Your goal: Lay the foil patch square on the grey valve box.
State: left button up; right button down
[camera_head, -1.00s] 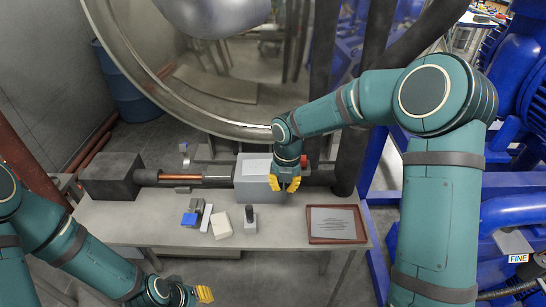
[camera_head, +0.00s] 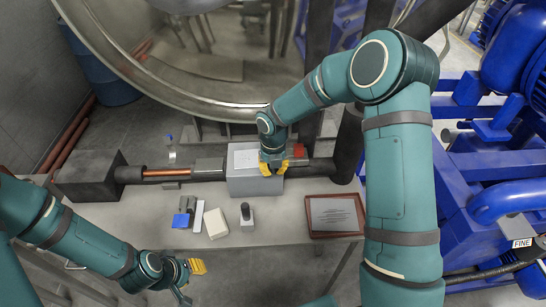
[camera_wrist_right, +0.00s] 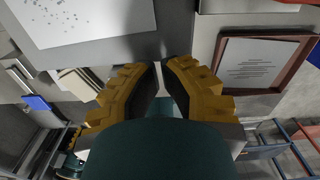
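The grey valve box (camera_head: 241,186) stands on the bench, in line with the pipe. A pale speckled square sheet, which looks like the foil patch (camera_head: 246,157), lies flat on its top; the sheet also shows in the right wrist view (camera_wrist_right: 85,18). My right gripper (camera_head: 272,173) points down at the box's right front, beside the sheet. Its tips are close together in the right wrist view (camera_wrist_right: 162,66), with a narrow gap and nothing clearly between them. My left gripper (camera_head: 198,268) is low at the front; its finger gap cannot be made out.
A red-brown tray (camera_head: 309,232) with a printed sheet lies to the right. A blue item (camera_head: 181,220), a pale strip (camera_head: 198,215), a cream block (camera_head: 216,223) and a dark-topped piece (camera_head: 246,213) stand on the bench. A pipe (camera_head: 166,172) runs left of the box.

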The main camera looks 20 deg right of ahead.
aim_at(254, 156)
jog(key=shift+w+d+f+p, duration=0.1)
jog(key=shift+w+d+f, duration=0.05)
jog(key=shift+w, duration=0.5)
jog(key=shift+w+d+f+p, duration=0.1)
jog(key=shift+w+f, duration=0.05)
jog(key=shift+w, duration=0.55)
jog(key=shift+w+d+f+p, duration=0.1)
jog(key=shift+w+d+f, duration=0.05)
jog(key=shift+w, duration=0.5)
